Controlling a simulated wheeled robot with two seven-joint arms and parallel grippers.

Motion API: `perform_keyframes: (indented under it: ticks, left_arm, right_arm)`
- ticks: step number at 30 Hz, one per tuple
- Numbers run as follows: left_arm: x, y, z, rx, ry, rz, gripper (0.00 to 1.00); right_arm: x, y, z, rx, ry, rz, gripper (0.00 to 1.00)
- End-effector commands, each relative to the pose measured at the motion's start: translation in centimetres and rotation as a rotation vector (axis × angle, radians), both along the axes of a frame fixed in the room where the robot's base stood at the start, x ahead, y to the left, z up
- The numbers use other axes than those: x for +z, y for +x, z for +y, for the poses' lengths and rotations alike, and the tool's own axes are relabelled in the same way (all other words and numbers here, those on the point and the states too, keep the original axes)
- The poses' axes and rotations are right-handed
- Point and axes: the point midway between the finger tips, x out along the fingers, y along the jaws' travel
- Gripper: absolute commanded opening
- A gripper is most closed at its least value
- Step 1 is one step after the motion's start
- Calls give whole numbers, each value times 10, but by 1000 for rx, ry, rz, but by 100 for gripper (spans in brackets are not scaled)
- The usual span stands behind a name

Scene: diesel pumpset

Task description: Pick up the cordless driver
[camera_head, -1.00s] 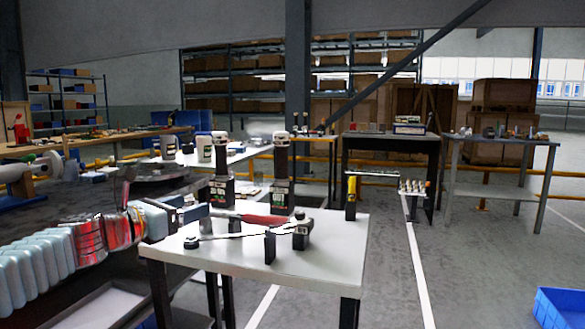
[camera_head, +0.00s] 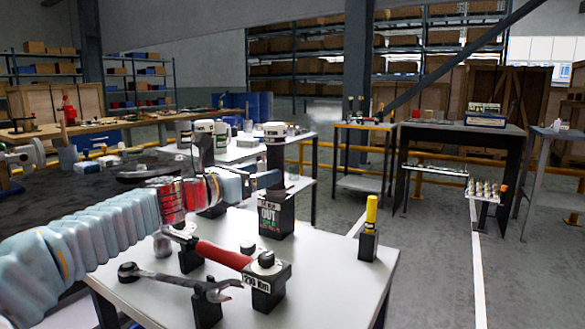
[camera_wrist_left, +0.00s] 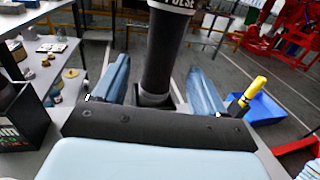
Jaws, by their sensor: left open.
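In the left wrist view, the driver's black body (camera_wrist_left: 168,50) rises between the two blue fingers of my left gripper (camera_wrist_left: 160,85). The fingers are open, with a visible gap on each side of the body. In the head view, my left gripper (camera_head: 268,180) is at the driver's lower body, just above the holder. The right gripper is not in view.
A red-handled tool (camera_head: 222,255) and a wrench (camera_head: 170,278) rest on black stands at the table's front. A yellow-handled tool (camera_head: 371,210) stands to the right. A second similar device (camera_head: 203,140) stands left, partly hidden by my arm. The table's right front (camera_head: 335,285) is clear.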

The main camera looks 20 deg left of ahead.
Motion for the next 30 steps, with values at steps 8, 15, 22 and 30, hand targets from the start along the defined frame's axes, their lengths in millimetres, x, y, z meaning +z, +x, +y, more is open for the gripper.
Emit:
perform_keyframes:
  ticks: [8,15,22,30]
  left_arm:
    - [3,34,-14,-2,0,1,72]
    - [5,64,-25,-1,-1,0,72]
    - [4,67,-26,0,0,0,72]
    - [4,66,-26,0,0,0,33]
  right_arm:
    - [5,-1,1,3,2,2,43]
    - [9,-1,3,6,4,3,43]
    - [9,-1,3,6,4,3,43]
    - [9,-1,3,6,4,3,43]
